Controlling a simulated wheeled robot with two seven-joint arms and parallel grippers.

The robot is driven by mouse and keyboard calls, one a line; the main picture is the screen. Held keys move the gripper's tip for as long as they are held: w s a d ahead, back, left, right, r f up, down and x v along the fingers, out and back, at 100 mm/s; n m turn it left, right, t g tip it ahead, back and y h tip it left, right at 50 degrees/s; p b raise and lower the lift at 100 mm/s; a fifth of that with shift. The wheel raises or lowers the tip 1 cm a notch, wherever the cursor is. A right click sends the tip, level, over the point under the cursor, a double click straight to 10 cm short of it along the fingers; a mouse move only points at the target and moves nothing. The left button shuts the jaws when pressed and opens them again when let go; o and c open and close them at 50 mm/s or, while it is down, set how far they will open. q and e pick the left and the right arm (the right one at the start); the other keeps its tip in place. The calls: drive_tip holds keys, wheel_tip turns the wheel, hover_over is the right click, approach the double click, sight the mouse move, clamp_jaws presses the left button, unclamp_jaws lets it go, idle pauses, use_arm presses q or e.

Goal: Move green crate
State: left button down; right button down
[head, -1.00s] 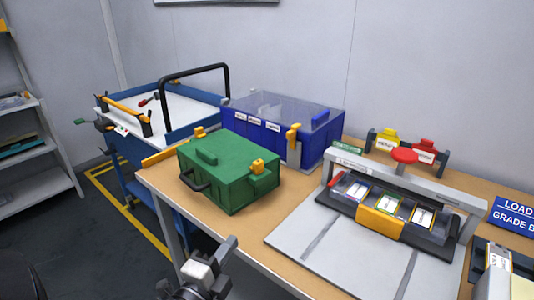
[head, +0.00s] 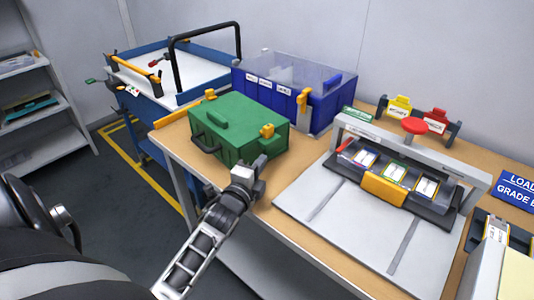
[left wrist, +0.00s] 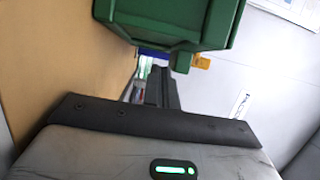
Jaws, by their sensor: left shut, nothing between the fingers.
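The green crate (head: 238,124), lidded, with a black handle on its left side and orange latches, sits on the left part of the wooden table. My left gripper (head: 261,163) is shut and empty, close to the crate's near right lower corner. I cannot tell whether it touches the crate. In the left wrist view the crate (left wrist: 175,18) fills the top, just beyond the gripper's dark fingers (left wrist: 157,72). My right gripper is not in view.
A blue bin (head: 283,92) with a clear lid stands close behind the crate. A grey fixture (head: 345,205) with a red knob is to the right. A blue cart (head: 150,108) with a black hoop stands left of the table (head: 272,172). Some bare tabletop lies between crate and fixture.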

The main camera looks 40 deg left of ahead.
use_arm(q)
drive_tip(key=shift+x, duration=2.25)
